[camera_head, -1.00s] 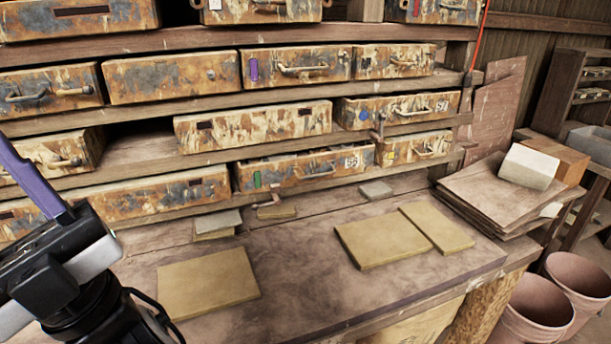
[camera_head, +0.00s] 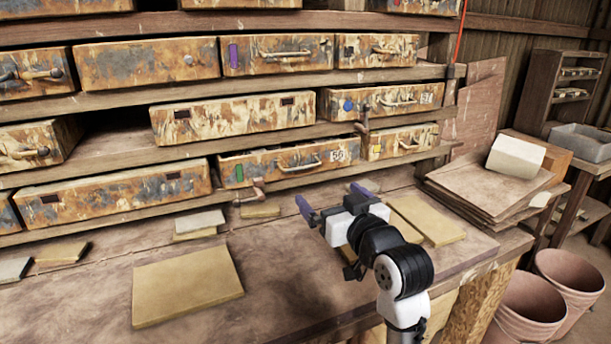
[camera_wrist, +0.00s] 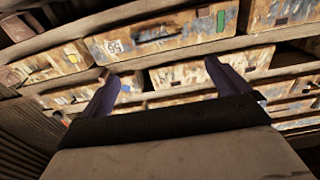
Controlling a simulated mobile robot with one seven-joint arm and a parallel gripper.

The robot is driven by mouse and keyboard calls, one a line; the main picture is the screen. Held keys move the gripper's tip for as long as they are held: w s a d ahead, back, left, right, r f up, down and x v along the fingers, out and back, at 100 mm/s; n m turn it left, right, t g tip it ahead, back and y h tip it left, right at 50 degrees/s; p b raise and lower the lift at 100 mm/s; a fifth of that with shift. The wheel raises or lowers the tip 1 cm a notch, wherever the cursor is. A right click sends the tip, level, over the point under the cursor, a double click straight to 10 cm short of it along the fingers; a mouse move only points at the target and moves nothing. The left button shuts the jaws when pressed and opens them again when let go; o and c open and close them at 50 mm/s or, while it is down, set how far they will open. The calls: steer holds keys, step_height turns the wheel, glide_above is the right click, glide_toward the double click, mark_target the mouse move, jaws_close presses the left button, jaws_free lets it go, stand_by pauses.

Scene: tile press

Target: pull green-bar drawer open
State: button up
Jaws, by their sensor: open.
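My gripper (camera_head: 333,200) is open and empty over the bench, below and in front of this drawer, touching nothing that I can see. The wrist view is upside down: the green-bar drawer (camera_wrist: 190,35) is at the top, beyond the gap between my purple fingers (camera_wrist: 163,72).
A brown latch-like piece (camera_head: 258,189) stands at the shelf edge below the drawer's left part. The yellow-bar drawer (camera_head: 392,148) is to its right and the blue-dot drawer (camera_head: 385,101) above. Flat tan tiles (camera_head: 187,284) lie on the bench (camera_head: 275,270); its front middle is clear.

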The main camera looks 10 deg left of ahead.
mark_target(303, 168)
steer(key=p+x, duration=0.3)
steer(key=x, duration=1)
steer(key=shift+w+f+p, duration=0.2)
steer(key=shift+w+p, duration=0.1)
steer(key=shift+w, duration=0.1)
steer(key=shift+c, duration=0.3)
steer(key=c, duration=1)
steer(key=shift+o, duration=0.2)
steer(key=shift+s, duration=0.1)
